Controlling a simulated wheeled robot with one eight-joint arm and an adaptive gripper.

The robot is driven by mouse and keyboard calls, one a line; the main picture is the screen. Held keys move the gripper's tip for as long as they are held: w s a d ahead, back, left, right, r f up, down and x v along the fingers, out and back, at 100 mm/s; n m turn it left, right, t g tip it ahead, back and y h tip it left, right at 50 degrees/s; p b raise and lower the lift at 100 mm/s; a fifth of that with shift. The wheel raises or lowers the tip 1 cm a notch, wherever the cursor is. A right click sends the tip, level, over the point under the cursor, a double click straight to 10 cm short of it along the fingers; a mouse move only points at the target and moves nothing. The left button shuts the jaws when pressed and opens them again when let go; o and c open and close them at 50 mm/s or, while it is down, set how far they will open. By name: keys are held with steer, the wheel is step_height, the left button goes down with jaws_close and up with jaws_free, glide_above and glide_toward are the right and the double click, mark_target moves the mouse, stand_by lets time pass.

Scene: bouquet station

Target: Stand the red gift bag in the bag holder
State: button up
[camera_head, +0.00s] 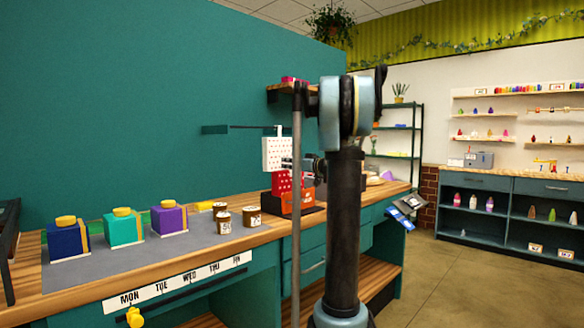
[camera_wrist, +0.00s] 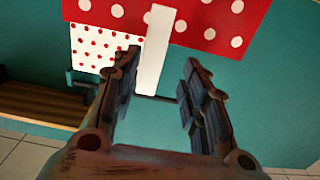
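A red panel with white dots, which looks like the red gift bag (camera_head: 282,182), shows low at the back of the counter, partly behind my arm. It also shows large at the top of the wrist view (camera_wrist: 215,22). A white panel with red dots (camera_head: 275,154) is just above it; I cannot tell whether they are joined. A red-orange stand with lettering (camera_head: 306,196), perhaps the bag holder, is beside them. My gripper (camera_wrist: 160,68) has its fingers apart, with a plain white strip (camera_wrist: 155,48) seen between them and gaps on both sides. In the head view my gripper (camera_head: 306,166) is beside the panels.
Blue, teal and purple boxes (camera_head: 169,218) stand on a grey mat at the left. Several small brown cups (camera_head: 223,222) stand between them and the stand. A teal wall (camera_head: 130,100) rises behind the counter.

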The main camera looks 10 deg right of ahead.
steer(key=v, duration=1.2)
stand_by(0.3)
steer(key=s+a+f+m+g+h, duration=0.15)
steer(key=s+a+f+g, duration=0.25)
steer(key=s+a+f, duration=0.6)
steer(key=s+a+f+m+g+h, duration=0.15)
steer(key=s+a+f+g, duration=0.4)
steer(key=s+f, duration=0.55)
steer(key=s+d+f+m+g+h, duration=0.1)
steer(key=s+d+f+m+h, duration=0.1)
steer(key=s+f, duration=0.6)
steer(key=s+d+f+m+g+h, duration=0.2)
steer(key=s+d+f+h, duration=0.3)
steer(key=s, duration=1)
step_height(320, 180, down, 3)
steer(key=shift+f+h, duration=0.15)
steer(key=shift+h, duration=0.15)
